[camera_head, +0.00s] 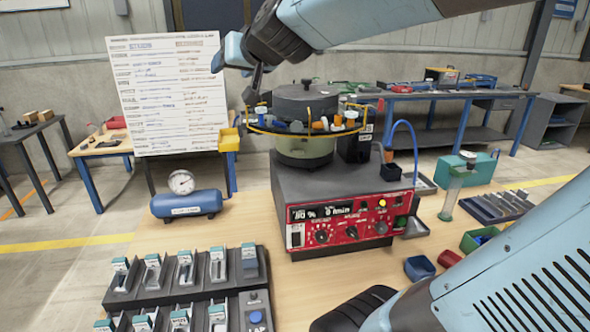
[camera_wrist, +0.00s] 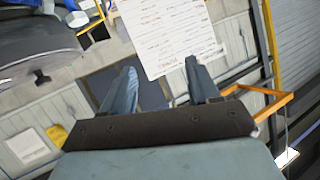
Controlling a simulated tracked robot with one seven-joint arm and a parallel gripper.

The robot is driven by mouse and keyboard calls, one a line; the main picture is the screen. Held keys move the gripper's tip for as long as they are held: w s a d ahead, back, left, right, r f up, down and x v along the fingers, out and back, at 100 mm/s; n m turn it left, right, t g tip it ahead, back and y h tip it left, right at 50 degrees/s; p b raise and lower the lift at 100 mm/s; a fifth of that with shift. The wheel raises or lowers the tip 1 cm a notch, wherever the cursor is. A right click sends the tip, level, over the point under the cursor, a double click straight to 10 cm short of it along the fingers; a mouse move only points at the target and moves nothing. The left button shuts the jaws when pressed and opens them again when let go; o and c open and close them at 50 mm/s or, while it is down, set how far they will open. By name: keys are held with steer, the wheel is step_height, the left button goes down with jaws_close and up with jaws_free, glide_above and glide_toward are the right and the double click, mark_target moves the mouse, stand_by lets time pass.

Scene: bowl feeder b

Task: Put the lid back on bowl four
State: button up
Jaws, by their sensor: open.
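The feeder bowl (camera_head: 305,150) sits on the grey control unit with the red front panel. A dark round rim with coloured parts and yellow clips surrounds its top. A dark grey round lid (camera_head: 306,104) with a small knob shows at the top middle of the bowl; I cannot tell whether it is seated. No bowl number is readable. My gripper (camera_head: 236,76) is at the lid's upper left, apart from it. In the wrist view my gripper (camera_wrist: 160,68) is open, with nothing between the fingers. The lid (camera_wrist: 38,45) and its knob show there at the upper left.
A written whiteboard (camera_head: 167,95) stands behind, left of the bowl. A blue air tank (camera_head: 186,203) with a gauge and racks of small parts (camera_head: 185,272) occupy the left bench. Small bins (camera_head: 420,268) and a green-based cylinder (camera_head: 455,188) stand right. Bare bench shows between racks and control unit.

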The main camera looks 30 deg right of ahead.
steer(key=s+d+f+g+h, duration=0.2)
steer(key=s+d+f+g, duration=0.2)
steer(key=s+f+g, duration=0.4)
steer(key=s+f, duration=0.7)
steer(key=s, duration=0.4)
steer(key=shift+s+f+n, duration=0.3)
steer(key=shift+f+n, duration=0.05)
steer(key=shift+n, duration=0.05)
